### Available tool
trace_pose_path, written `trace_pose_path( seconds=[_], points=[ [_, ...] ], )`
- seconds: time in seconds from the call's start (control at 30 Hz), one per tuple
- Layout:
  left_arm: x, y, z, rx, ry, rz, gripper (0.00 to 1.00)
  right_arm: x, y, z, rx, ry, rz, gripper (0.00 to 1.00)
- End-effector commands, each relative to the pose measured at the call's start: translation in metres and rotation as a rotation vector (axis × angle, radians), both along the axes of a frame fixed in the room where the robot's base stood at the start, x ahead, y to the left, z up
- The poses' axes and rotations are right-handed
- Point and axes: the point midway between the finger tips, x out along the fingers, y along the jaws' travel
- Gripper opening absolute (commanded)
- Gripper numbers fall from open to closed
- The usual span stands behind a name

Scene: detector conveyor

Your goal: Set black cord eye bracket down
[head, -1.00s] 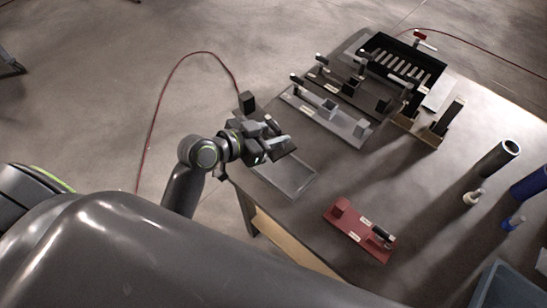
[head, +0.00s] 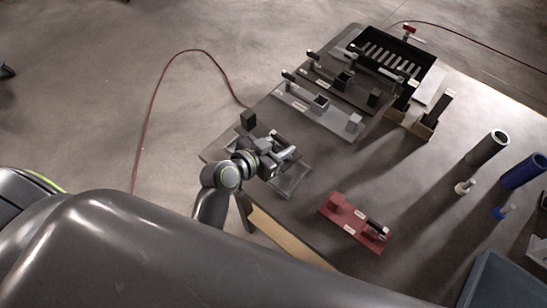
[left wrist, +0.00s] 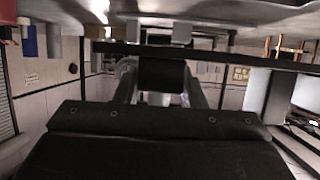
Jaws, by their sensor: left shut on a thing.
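My left gripper (head: 284,157) is over the near-left part of the table, above a shallow grey tray (head: 291,187). It is shut on a dark piece, which I take to be the black cord eye bracket; the gripper hides most of it in the head view. In the left wrist view a black block (left wrist: 162,75) sits between the fingers, with a long dark bar (left wrist: 225,55) crossing just beyond. I cannot tell whether the bracket touches the tray. My right gripper is not in view.
A black block (head: 248,120) stands just beyond the gripper. A red fixture (head: 342,216) lies to the right of the tray. Grey fixtures (head: 318,112) and a black slotted bin (head: 393,58) are at the back. Upright cylinders (head: 487,147) stand at right; the table's middle is clear.

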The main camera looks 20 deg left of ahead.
Motion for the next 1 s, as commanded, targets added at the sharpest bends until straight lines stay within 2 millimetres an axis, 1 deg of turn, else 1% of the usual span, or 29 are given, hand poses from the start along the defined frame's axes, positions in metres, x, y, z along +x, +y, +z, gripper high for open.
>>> trace_pose_path(
  seconds=[0.03,0.1,0.2,0.33,0.5,0.63,0.87,0.9,1.0],
  points=[
    [0.0,0.0,-0.009,0.0,0.002,0.001,0.0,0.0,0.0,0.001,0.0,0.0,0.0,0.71],
    [0.0,0.0,-0.02,0.0,0.001,0.0,0.0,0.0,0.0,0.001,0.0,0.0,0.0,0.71],
    [0.0,0.0,-0.031,0.001,-0.001,0.001,0.0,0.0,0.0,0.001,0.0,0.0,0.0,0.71],
    [0.001,0.0,-0.039,0.0,-0.002,0.001,0.0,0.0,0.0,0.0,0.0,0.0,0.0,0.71],
    [0.0,0.0,-0.062,0.0,0.0,0.0,0.0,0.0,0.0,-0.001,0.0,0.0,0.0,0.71],
    [0.0,0.0,-0.072,0.0,-0.001,0.001,0.0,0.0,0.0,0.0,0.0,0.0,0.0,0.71],
    [-0.001,0.0,-0.075,-0.002,0.003,0.0,0.0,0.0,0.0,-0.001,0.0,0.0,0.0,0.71],
    [-0.001,0.0,-0.076,-0.003,0.007,0.0,0.42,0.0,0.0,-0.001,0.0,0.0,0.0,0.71],
    [-0.001,0.0,-0.076,-0.002,0.005,0.001,0.55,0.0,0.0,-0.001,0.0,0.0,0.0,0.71]
  ],
)
